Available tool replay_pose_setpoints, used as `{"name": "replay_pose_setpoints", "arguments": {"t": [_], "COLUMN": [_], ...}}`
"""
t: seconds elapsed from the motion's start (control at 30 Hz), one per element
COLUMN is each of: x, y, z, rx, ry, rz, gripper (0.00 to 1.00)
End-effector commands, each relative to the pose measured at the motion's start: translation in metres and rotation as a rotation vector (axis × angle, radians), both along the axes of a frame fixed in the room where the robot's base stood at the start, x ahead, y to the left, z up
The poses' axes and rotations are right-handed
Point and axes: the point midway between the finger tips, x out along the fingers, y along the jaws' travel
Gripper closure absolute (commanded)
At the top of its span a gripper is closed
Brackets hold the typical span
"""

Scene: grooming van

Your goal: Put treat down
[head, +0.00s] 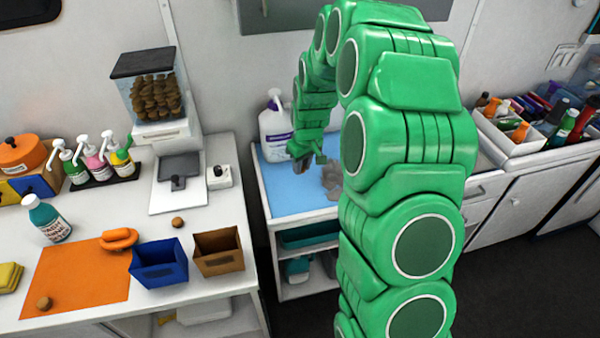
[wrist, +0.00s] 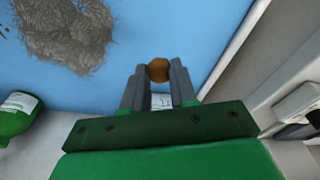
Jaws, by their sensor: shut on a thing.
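My gripper (wrist: 158,78) is shut on a round brown treat (wrist: 158,69), held between its fingertips in the wrist view. In the head view my gripper (head: 305,162) hangs over the blue mat (head: 285,203) on the middle table; the held treat cannot be made out there. How high it is above the mat is hard to tell. Another brown treat (head: 178,222) lies on the white counter, and one more (head: 43,303) lies on the orange mat (head: 85,272). A dispenser (head: 155,95) full of similar treats stands at the back left.
A grey fur clump (head: 332,180) lies on the blue mat, also in the wrist view (wrist: 70,35). A white jug (head: 275,125) stands at the mat's back. Blue (head: 160,264) and brown (head: 218,252) bins stand at the left counter's front. My arm hides much of the table's right side.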

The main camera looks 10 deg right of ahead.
Motion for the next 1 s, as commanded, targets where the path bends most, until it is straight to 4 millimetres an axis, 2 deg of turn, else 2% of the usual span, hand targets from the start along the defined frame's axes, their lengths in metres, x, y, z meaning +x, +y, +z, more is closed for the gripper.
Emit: {"name": "replay_pose_setpoints", "arguments": {"t": [0.1, 0.3, 0.57, 0.8, 1.0], "x": [0.01, 0.022, 0.026, 0.029, 0.03], "y": [-0.001, -0.001, -0.001, -0.001, -0.002], "z": [-0.013, -0.024, -0.032, -0.059, -0.064], "rx": [0.0, 0.0, 0.0, 0.0, 0.0], "ry": [0.001, -0.001, 0.001, 0.001, -0.003], "rz": [0.0, 0.0, 0.0, -0.001, -0.001], "gripper": [1.0, 1.0, 1.0, 1.0, 1.0]}}
